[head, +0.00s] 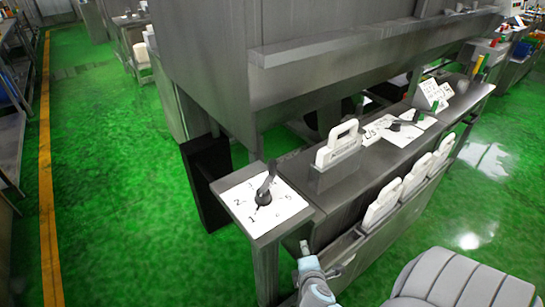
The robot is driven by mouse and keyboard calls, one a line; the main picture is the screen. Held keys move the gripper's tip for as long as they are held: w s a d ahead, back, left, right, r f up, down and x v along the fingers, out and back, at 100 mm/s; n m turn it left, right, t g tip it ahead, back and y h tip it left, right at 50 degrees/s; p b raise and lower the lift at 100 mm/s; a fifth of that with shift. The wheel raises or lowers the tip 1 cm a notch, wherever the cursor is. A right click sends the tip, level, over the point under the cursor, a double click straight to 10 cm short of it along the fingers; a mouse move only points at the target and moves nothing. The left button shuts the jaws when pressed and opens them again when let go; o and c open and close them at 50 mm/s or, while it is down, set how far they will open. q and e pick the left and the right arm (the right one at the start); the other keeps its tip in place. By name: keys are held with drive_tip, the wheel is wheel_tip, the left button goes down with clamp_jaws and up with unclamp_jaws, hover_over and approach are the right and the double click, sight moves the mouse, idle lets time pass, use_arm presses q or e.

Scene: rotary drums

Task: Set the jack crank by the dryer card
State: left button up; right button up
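A dark crank (267,188) stands on a white numbered plate (285,210) at the near left end of the metal bench. Its arm rises from a round hub towards the back. A 1 and a 2 read on the plate's left side; other marks are too small. A second dark lever (396,126) sits on another white plate further along. A white card (429,95) with small writing stands at the bench's far end; I cannot read it or tell whether it is the dryer card. Part of my arm (315,287) shows at the bottom, below the bench.
A white handled block (337,150) stands on the bench between the two plates. Several similar ones (383,205) sit in a rack along the front. A large grey metal housing (205,60) overhangs behind. The green floor (130,200) at left is clear.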

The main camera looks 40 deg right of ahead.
sight(273, 169)
drive_tip(key=w+r+n+t+h, duration=0.1)
drive_tip(key=w+r+n+t, duration=0.1)
drive_tip(key=r, duration=0.3)
drive_tip(key=w+d+r+n+t+h, duration=0.1)
drive_tip(key=w+r+n, duration=0.1)
drive_tip(key=r+n, duration=0.3)
drive_tip(key=w+r+n+t+p, duration=0.1)
drive_tip(key=w+r+n+t, duration=0.1)
drive_tip(key=r, duration=0.5)
drive_tip(key=shift+w+d+r+n+t+h, duration=0.25)
drive_tip(key=shift+w+n+h, duration=0.2)
drive_tip(key=shift+n, duration=0.35)
drive_tip(key=w+n, duration=0.1)
drive_tip(key=n, duration=0.1)
drive_tip(key=w+a+n+t+y, duration=0.1)
drive_tip(key=n, duration=0.2)
drive_tip(key=w+a+f+n+t+y, duration=0.1)
drive_tip(key=w+n, duration=0.1)
drive_tip(key=shift+w+t, duration=0.1)
drive_tip(key=shift+t, duration=0.15)
drive_tip(key=b+x, duration=0.1)
drive_tip(key=x, duration=1.2)
drive_tip(key=shift+w+f+b, duration=0.15)
drive_tip(key=shift+f+b, duration=0.05)
drive_tip(key=shift+b, duration=0.2)
use_arm(q)
drive_tip(key=shift+w+r, duration=0.25)
drive_tip(key=shift+w, duration=0.15)
use_arm(e)
drive_tip(key=shift+r, duration=0.1)
